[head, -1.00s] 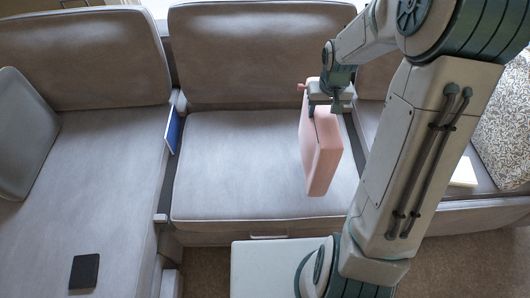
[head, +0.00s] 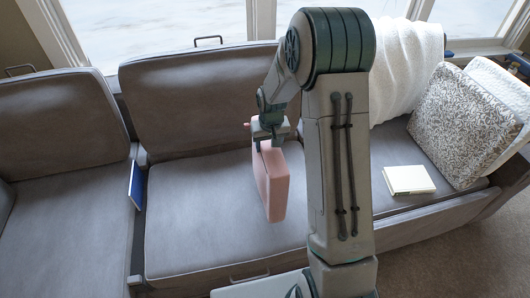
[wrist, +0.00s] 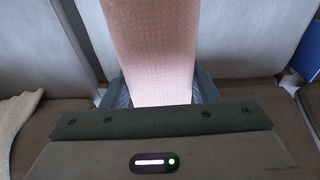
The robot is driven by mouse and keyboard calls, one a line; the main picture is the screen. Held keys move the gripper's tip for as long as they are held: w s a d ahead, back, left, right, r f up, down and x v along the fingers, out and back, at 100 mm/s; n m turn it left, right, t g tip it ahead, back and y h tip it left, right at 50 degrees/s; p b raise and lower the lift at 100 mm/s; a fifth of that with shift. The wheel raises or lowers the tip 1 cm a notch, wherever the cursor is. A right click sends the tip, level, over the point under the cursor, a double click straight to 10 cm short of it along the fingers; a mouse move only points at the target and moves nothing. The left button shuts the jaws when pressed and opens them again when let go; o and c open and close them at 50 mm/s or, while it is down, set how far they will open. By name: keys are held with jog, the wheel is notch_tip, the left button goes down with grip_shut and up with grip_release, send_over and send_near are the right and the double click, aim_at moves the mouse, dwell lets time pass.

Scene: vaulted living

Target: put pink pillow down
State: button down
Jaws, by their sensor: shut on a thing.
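The pink pillow (head: 272,185) is a thin, upright pink block in the head view, in front of the middle sofa cushion. My gripper (head: 270,138) is shut on its top edge and the pillow hangs below it. In the wrist view the pillow (wrist: 150,50) runs up from between the two fingers of my gripper (wrist: 160,93), with a fine pattern on its face. I cannot tell whether its lower end touches the seat.
The grey sofa seat (head: 195,220) is clear left of the pillow. A blue book (head: 135,186) stands in the gap at left. A white book (head: 408,180) lies on the right seat. A patterned pillow (head: 460,125) and white blanket (head: 408,70) are at right.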

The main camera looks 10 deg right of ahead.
jog(key=shift+w+a+f, duration=0.3)
jog(key=shift+w+a, duration=0.1)
jog(key=shift+w, duration=0.1)
jog(key=shift+f, duration=2.1)
jog(key=c, duration=0.5)
grip_release()
jog(key=r, duration=0.4)
jog(key=s+r, duration=0.1)
jog(key=r, duration=0.3)
jog(key=s+r, duration=0.1)
jog(key=r, duration=0.3)
jog(key=shift+r, duration=0.1)
jog(key=s+r, duration=0.6)
jog(key=s, duration=0.7)
jog(key=s+r, duration=0.5)
jog(key=s, duration=0.7)
jog(key=shift+s+a+r+t, duration=0.35)
jog(key=shift+r+t, duration=0.05)
